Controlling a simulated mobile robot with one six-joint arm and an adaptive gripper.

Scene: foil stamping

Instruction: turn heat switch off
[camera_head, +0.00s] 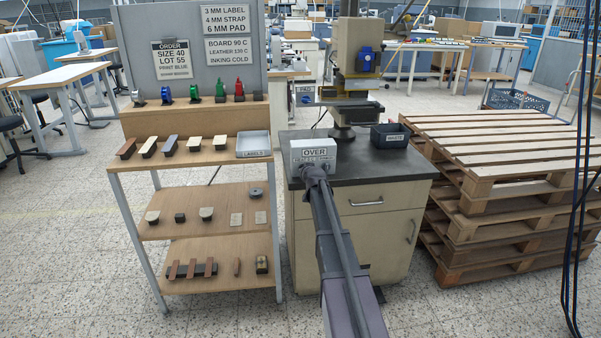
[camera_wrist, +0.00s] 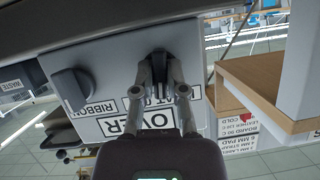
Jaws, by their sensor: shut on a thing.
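The light grey control box (camera_head: 313,150) stands on the dark top of the cabinet, with a label reading OVER. My gripper (camera_wrist: 160,62) reaches this face and is shut on a dark switch knob (camera_wrist: 159,82). A label beside that knob is partly hidden by the fingers; its end looks like "AT 0". The knob's pointing direction is hard to tell. A second dark knob (camera_wrist: 72,92) sits apart on the same face, untouched. In the head view my gripper (camera_head: 315,170) covers the box's lower front.
The stamping press (camera_head: 357,75) rises behind the box. A black WASTE bin (camera_head: 390,135) stands to its right. A wooden shelf unit (camera_head: 195,155) with stamps, handles and a LABELS tray (camera_head: 254,145) is at left. Stacked pallets (camera_head: 510,150) stand at right.

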